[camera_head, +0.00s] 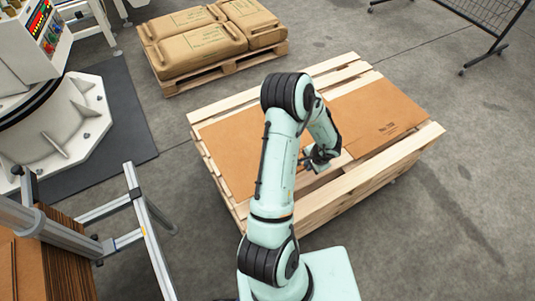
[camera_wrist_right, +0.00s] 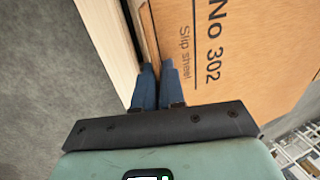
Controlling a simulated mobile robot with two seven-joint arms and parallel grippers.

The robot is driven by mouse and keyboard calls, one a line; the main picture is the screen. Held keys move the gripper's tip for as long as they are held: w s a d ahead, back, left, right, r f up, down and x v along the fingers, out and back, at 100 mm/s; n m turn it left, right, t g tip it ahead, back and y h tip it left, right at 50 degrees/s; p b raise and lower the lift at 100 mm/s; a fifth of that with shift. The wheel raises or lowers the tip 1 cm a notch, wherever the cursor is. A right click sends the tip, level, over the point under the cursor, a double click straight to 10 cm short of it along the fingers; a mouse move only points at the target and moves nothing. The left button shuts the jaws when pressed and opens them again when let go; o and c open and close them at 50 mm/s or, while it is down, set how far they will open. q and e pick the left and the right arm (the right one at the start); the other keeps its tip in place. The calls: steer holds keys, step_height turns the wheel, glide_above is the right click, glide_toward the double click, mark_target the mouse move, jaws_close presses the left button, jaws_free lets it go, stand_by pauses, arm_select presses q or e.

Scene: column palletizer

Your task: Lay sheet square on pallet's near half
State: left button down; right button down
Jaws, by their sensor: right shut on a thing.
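The wooden pallet (camera_head: 335,203) stands in the middle of the head view. Brown slip sheet lies on its left part (camera_head: 228,155) and on its right part (camera_head: 372,105), where a print shows. My right arm crosses between them and hides where they meet. My right gripper (camera_head: 322,158) is low over the pallet's near side. In the right wrist view its fingers (camera_wrist_right: 158,82) are close together at the edge of a sheet (camera_wrist_right: 240,50) printed "No 302 Slip sheet", shut on it. Pale pallet wood (camera_wrist_right: 108,40) runs alongside that edge. My left gripper is not in view.
A second pallet (camera_head: 228,77) with brown sacks (camera_head: 200,48) stands behind. A metal frame (camera_head: 150,235) and a stack of brown sheets (camera_head: 65,260) are at lower left. A white machine (camera_head: 50,130) is at left, a dark mesh rack (camera_head: 490,15) at upper right. The right floor is clear.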

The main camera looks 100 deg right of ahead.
step_height(320, 180, down, 20)
steer(key=b, duration=0.3)
steer(key=shift+s+b, duration=0.2)
steer(key=shift+b, duration=0.2)
steer(key=c, duration=1.2)
jaws_free()
steer(key=shift+f, duration=0.1)
